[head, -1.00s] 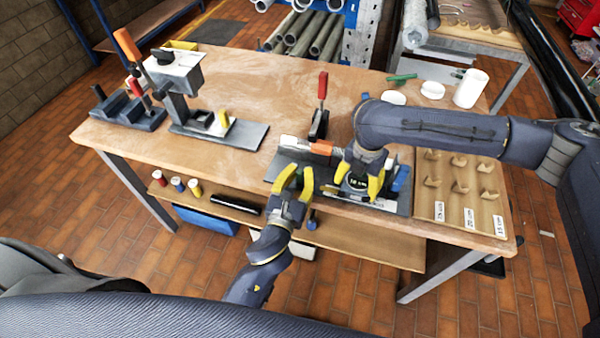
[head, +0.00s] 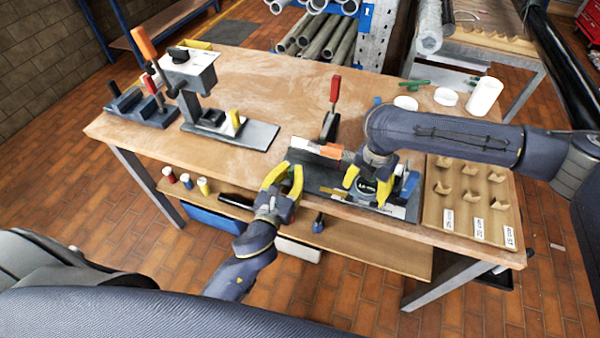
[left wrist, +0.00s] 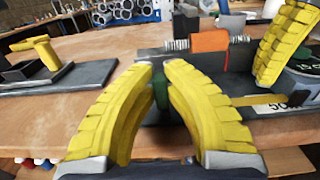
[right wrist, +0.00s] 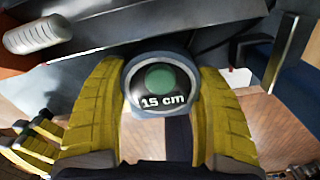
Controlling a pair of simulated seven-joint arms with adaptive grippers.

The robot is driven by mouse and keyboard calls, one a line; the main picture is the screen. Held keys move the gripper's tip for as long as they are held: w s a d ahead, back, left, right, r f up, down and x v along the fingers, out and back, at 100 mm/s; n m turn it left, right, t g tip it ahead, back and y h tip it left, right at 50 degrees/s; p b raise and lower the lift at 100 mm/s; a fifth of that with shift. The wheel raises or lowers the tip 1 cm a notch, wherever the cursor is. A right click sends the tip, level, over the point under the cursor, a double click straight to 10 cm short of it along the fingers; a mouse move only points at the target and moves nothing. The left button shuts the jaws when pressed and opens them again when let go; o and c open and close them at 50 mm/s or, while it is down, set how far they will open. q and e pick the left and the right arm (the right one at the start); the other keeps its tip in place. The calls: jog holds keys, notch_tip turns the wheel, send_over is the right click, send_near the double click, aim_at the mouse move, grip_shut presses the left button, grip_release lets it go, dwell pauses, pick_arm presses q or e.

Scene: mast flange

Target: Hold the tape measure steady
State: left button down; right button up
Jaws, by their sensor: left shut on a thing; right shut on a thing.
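The tape measure is a round, dark, grey-rimmed case with a green centre and a "15 cm" label (right wrist: 158,82). It sits over the dark fixture plate at the bench's front edge. My right gripper (head: 369,178) is shut on it, a yellow finger on each side. A thin yellowish strip (left wrist: 272,98) runs left from the case towards my left gripper; its far end is hidden behind the fingers. My left gripper (head: 284,170) is at the plate's left end, its tips close together around a small green piece (left wrist: 160,90). I cannot tell whether that piece joins the strip.
An orange part (head: 330,151) lies behind the strip, with a red-handled clamp (head: 333,105) beyond. A wooden tray (head: 468,200) with small blocks and length labels is at right. A grey stand (head: 215,115) is at left.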

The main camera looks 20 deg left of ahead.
pick_arm(q)
jog(key=shift+a, duration=0.1)
jog(key=c, duration=1.4)
grip_release()
jog(key=s, duration=1.2)
jog(key=shift+a, duration=0.3)
pick_arm(e)
jog(key=o, duration=1.6)
jog(key=shift+o, duration=0.2)
